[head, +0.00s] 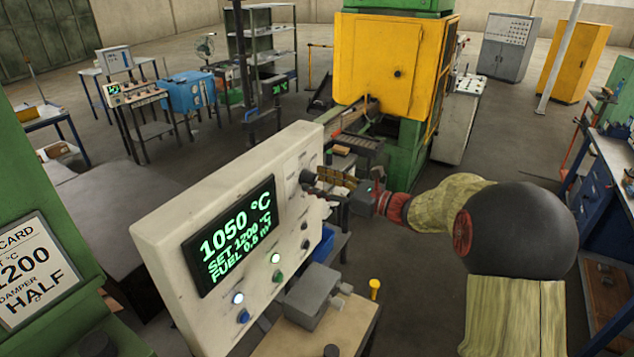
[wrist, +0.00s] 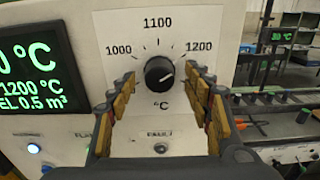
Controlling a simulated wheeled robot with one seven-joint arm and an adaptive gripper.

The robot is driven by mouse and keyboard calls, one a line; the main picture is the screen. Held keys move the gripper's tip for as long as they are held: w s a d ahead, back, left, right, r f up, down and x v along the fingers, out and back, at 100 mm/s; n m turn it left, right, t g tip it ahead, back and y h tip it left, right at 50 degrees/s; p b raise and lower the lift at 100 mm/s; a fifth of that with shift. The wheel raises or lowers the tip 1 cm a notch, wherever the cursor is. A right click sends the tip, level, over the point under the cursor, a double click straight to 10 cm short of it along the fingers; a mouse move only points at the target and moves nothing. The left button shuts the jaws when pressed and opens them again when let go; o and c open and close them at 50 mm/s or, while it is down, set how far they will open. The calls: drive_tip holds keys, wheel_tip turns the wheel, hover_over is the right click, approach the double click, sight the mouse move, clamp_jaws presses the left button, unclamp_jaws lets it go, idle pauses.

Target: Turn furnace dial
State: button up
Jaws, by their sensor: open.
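The furnace dial (wrist: 159,73) is a round black knob on a white plate marked 1000, 1100 and 1200 °C. It carries a light pointer mark, but I cannot tell its exact heading. In the head view the dial (head: 307,177) sits on the upper right of the white control panel (head: 165,232). My gripper (head: 319,185) is open in front of it. In the wrist view the fingers of my gripper (wrist: 163,82) stand to the left and right of the dial, with a gap on each side. The screen (head: 236,234) reads 1050 °C, SET 1200 °C.
A card (head: 35,270) at the left shows 1200 and damper HALF. Lit lamps and knobs line the panel below the screen. The yellow furnace (head: 385,65) is behind.

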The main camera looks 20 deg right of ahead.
drive_tip(key=v, duration=1.1)
drive_tip(key=shift+s+d, duration=0.15)
